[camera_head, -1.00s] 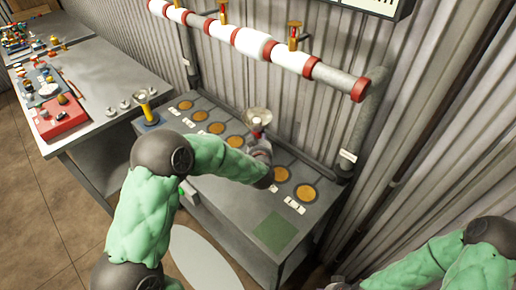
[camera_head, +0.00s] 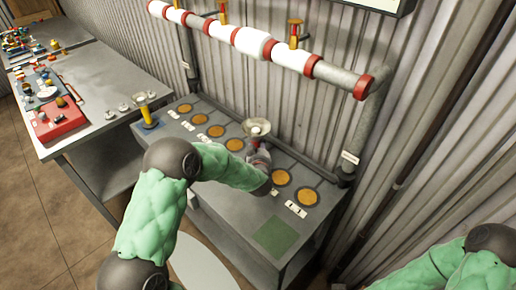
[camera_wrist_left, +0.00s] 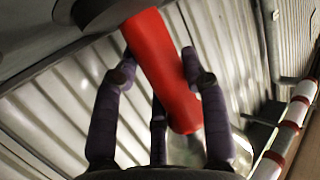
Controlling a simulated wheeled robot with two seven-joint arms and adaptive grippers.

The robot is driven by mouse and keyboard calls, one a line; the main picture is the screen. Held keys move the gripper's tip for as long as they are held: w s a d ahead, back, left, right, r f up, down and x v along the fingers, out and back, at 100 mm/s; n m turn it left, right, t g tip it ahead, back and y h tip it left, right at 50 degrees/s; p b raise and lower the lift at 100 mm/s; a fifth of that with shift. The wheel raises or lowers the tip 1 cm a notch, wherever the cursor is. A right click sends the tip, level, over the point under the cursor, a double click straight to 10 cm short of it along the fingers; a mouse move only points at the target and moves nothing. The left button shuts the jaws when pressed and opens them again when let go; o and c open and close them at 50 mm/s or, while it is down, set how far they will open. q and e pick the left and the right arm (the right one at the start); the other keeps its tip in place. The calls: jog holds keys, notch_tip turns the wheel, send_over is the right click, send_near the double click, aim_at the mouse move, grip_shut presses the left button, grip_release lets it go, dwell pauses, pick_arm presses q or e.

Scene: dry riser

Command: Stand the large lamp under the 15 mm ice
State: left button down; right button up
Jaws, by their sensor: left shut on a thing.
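My left gripper (camera_head: 262,153) is shut on a lamp. The lamp's pale, dish-shaped head (camera_head: 256,127) shows above the gripper in the head view, over the grey bench. Its red body (camera_wrist_left: 165,75) lies between the dark fingers in the left wrist view, with the glassy head partly hidden behind them. I cannot tell whether its base touches the bench. The pipe (camera_head: 330,75) runs above and behind it, with white ice sleeves (camera_head: 252,43) between red bands. I cannot read which sleeve is 15 mm. My right arm enters at the lower right, its gripper out of view.
The bench (camera_head: 235,222) has a row of orange discs (camera_head: 281,177) with white labels and a green square (camera_head: 273,237). A yellow lamp (camera_head: 147,114) stands at its left end. A side table (camera_head: 110,70) holds a red tray (camera_head: 62,122). A corrugated wall stands close behind.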

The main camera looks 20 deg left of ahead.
pick_arm(q)
jog(key=c, duration=0.7)
grip_release()
jog(key=shift+f, duration=0.1)
jog(key=shift+s+d+r, duration=0.1)
jog(key=shift+s+r, duration=0.05)
jog(key=shift+r, duration=0.1)
jog(key=p+v, duration=0.3)
jog(key=v, duration=0.8)
jog(key=shift+s+d+p, duration=0.15)
jog(key=shift+s+p, duration=0.15)
jog(key=shift+s, duration=0.05)
